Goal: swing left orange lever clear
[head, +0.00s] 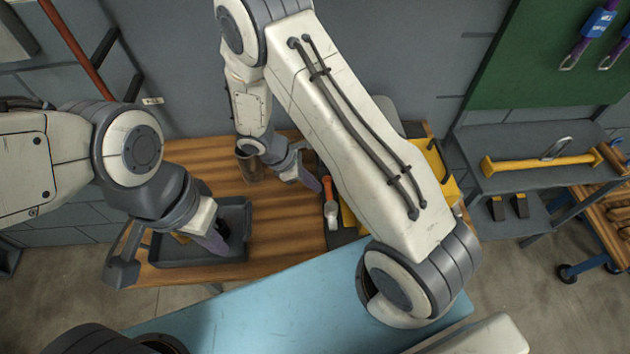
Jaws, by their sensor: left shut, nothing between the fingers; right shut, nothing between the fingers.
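An orange lever (327,187) with a pale lower end stands at the left side of the yellow casing. The casing (434,164) is mostly hidden behind my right arm; only yellow parts at its left and right show. My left gripper (217,244) is shut and empty, low over the dark tray at the left. Any other lever is hidden.
Bare wood lies between tray and casing. A grey shelf (520,172) with a yellow bar (535,164) stands at the right. A blue surface (270,316) is in front.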

